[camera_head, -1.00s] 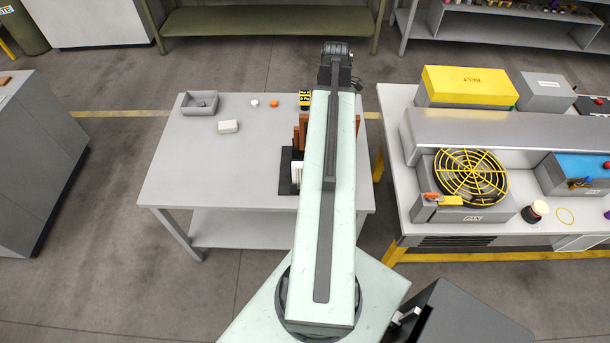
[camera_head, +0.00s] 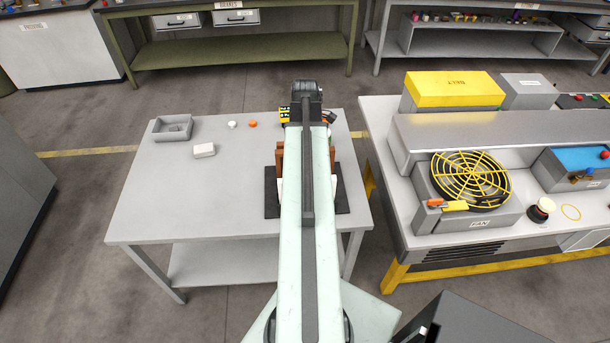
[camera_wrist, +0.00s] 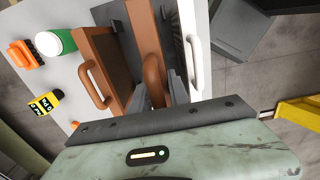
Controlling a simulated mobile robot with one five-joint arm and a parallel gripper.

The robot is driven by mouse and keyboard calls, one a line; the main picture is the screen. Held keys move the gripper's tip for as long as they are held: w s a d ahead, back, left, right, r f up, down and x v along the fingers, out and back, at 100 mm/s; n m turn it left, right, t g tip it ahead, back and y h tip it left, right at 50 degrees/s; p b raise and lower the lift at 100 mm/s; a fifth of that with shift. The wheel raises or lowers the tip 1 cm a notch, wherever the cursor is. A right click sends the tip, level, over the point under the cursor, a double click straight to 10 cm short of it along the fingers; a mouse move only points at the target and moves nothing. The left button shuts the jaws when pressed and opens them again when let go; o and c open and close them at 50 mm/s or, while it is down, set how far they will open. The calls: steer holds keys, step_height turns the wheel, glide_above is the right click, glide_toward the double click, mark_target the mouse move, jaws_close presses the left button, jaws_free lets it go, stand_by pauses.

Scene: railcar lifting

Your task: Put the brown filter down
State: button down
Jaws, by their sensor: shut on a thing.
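In the wrist view a brown filter (camera_wrist: 142,22) with a loop handle stands between my fingers. My gripper (camera_wrist: 160,90) is shut on that handle. A second brown framed filter (camera_wrist: 100,55), with its own handle, is to its left. A white filter (camera_wrist: 191,22) with a white handle is close on its right. In the head view brown (camera_head: 280,157) shows on both sides of my arm, above a dark mat (camera_head: 271,204) on the grey table. My arm hides the gripper and most of the filters there. I cannot tell whether the held filter touches the mat.
The grey table (camera_head: 190,215) carries a grey tray (camera_head: 172,128), a white block (camera_head: 204,150), small white and orange pieces, and a yellow-black item (camera_head: 284,115). Its left and front are clear. A bench with a yellow-grilled fan (camera_head: 470,180) stands to the right.

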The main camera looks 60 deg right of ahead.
steer(key=shift+s+f+b, duration=0.15)
steer(key=shift+f+b, duration=2.2)
steer(key=shift+f, duration=0.55)
steer(key=c, duration=1.3)
jaws_free()
steer(key=shift+o, duration=0.2)
steer(key=shift+r, duration=0.1)
step_height(320, 180, up, 13)
steer(key=p, duration=1.3)
steer(key=shift+r+p, duration=0.2)
steer(key=shift+p, duration=0.1)
steer(key=shift+f, duration=0.1)
